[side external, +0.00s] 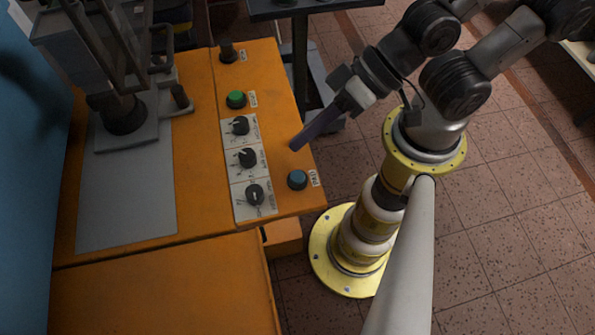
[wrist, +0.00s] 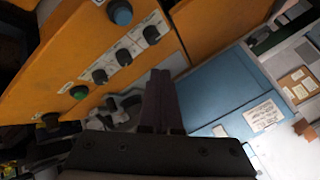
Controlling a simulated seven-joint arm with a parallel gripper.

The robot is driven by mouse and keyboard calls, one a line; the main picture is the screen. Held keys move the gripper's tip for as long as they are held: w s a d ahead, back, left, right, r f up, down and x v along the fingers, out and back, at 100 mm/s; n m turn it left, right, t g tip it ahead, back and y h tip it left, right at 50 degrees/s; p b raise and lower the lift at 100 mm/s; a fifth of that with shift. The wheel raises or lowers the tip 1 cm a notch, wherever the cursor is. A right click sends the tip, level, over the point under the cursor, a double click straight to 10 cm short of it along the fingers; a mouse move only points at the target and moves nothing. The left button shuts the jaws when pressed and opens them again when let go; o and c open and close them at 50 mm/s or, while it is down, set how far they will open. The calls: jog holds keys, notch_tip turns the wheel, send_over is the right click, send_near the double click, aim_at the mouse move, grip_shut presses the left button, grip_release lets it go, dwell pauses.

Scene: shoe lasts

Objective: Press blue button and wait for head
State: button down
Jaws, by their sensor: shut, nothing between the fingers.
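The blue button (side external: 297,179) sits on the orange panel (side external: 275,120), near its right edge. It also shows at the top of the wrist view (wrist: 121,12). My gripper (side external: 294,147) is shut and empty, with its long dark fingers together. In the side view its tips appear just above the blue button in the picture, apart from it; their height over the panel is hard to tell. In the wrist view the fingers (wrist: 160,74) point up, with the button to their upper left. A grey machine part (side external: 124,112), possibly the head, stands at the left over a grey plate.
A green button (side external: 236,99) and a black knob (side external: 228,51) are farther up the panel. Three black dials (side external: 247,158) on white plates lie left of the blue button. A blue wall (side external: 25,190) is at the far left. Tiled floor lies to the right.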

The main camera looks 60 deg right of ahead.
aim_at(304, 175)
jog(key=shift+f, duration=4.2)
jog(key=shift+f, duration=0.15)
jog(key=shift+f, duration=0.3)
jog(key=shift+f, duration=0.5)
jog(key=shift+r, duration=0.9)
jog(key=shift+r, duration=2.55)
